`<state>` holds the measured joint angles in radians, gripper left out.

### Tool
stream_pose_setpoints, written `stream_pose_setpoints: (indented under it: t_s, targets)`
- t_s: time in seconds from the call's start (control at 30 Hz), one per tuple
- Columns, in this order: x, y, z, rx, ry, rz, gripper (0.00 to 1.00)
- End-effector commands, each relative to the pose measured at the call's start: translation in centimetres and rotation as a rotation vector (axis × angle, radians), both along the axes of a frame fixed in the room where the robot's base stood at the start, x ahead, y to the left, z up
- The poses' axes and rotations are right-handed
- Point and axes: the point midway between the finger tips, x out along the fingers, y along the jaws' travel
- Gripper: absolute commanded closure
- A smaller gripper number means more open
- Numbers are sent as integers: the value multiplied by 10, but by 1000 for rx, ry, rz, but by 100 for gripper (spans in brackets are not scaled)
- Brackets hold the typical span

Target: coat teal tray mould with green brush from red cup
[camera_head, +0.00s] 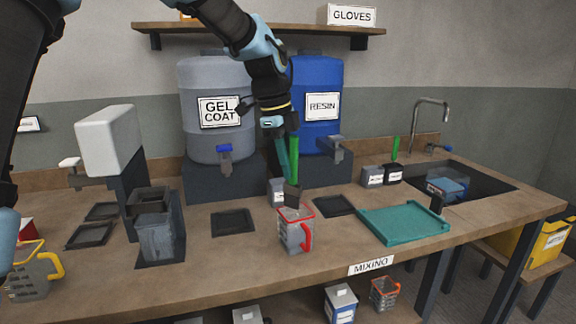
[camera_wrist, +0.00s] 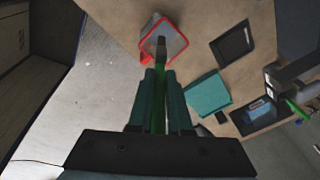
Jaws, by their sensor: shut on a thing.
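My gripper (camera_head: 286,152) is shut on the handle of the green brush (camera_head: 294,160), which points down. In the wrist view my teal fingers (camera_wrist: 160,100) close around the green handle (camera_wrist: 158,115). The dark brush head (camera_head: 292,194) is at the mouth of the red cup (camera_head: 291,238), a clear cup with red rim and handle. The cup (camera_wrist: 176,43) also shows beyond the fingers; I cannot tell how far the bristles reach into it. The teal tray mould (camera_head: 405,224) lies flat on the bench, right of the cup; it also shows in the wrist view (camera_wrist: 207,95).
Grey gel coat (camera_head: 196,140) and blue resin (camera_head: 320,75) drums stand behind. Another green handle (camera_head: 395,148) rises beside small dark containers. A sink (camera_head: 465,185) is at right. A yellow-handled cup (camera_head: 35,275) stands at front left. Bench between cup and tray is clear.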

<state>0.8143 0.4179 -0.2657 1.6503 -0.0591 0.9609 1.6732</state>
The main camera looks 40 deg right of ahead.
Motion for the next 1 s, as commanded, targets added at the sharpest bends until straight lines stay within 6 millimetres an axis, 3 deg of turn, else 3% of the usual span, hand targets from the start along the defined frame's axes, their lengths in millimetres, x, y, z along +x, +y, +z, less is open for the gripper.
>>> stream_pose_setpoints:
  t_s: [0.57, 1.0]
  targets:
    - [0, 0, 1, 0, 0, 0, 100]
    - [1, 0, 41, 0, -1, 1, 100]
